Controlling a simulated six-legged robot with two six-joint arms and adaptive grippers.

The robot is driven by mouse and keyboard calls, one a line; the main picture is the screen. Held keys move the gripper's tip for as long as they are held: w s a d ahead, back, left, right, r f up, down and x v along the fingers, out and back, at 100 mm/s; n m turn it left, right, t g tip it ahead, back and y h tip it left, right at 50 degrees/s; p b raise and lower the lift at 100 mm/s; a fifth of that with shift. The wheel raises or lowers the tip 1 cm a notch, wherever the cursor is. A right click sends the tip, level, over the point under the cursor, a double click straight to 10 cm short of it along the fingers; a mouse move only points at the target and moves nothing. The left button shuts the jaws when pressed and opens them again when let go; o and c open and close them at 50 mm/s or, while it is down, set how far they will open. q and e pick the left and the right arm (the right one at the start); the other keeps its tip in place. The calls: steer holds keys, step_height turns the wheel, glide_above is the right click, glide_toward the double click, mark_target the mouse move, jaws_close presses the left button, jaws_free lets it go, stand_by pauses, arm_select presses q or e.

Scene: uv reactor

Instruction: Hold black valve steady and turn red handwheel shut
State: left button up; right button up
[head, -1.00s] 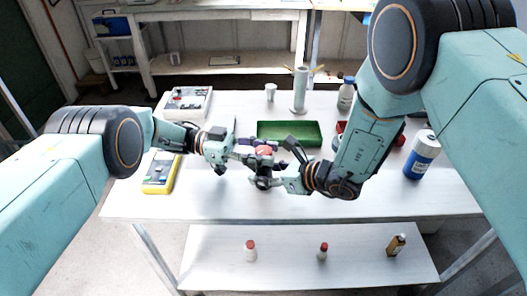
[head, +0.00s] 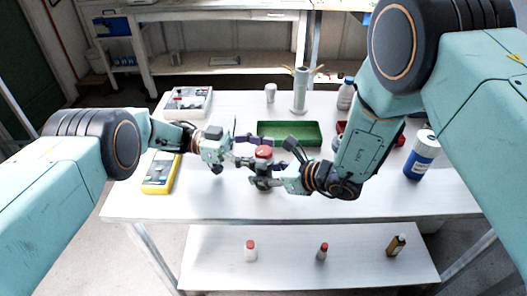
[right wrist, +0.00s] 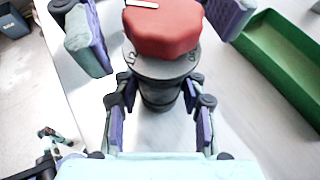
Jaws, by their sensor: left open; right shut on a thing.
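The black valve (right wrist: 158,92) stands upright on the white table, with the red handwheel (right wrist: 165,28) on its top. A white mark shows on the wheel near its upper left edge in the right wrist view. The valve (head: 263,184) and wheel (head: 263,152) are near the table's middle in the head view. My right gripper (right wrist: 160,120) is shut around the valve's black body, below the wheel; it comes from the right in the head view (head: 275,174). My left gripper (head: 252,150) is open at wheel height, its fingers on both sides of the wheel, apart from it.
A green tray (head: 290,143) lies just behind the valve. A yellow meter (head: 160,174) lies to the left, a white-and-blue bottle (head: 421,158) to the right. A grey stand (head: 300,92) is at the back. Small bottles stand on the lower shelf (head: 290,268). The table front is clear.

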arm_select(q)
steer(key=v, duration=0.6)
steer(key=shift+a, duration=0.3)
steer(key=shift+w+r+n+t+h, duration=0.65)
steer(key=shift+r+n+t, duration=1.1)
steer(key=shift+r, duration=1.15)
steer(key=s+f+n+t+y, duration=0.1)
steer(key=s+f+t, duration=0.3)
steer(key=f, duration=0.2)
steer(key=d, duration=0.5)
steer(key=w+d, duration=0.1)
steer(key=d, duration=0.1)
steer(key=shift+d+r, duration=0.1)
steer(key=shift+d, duration=0.1)
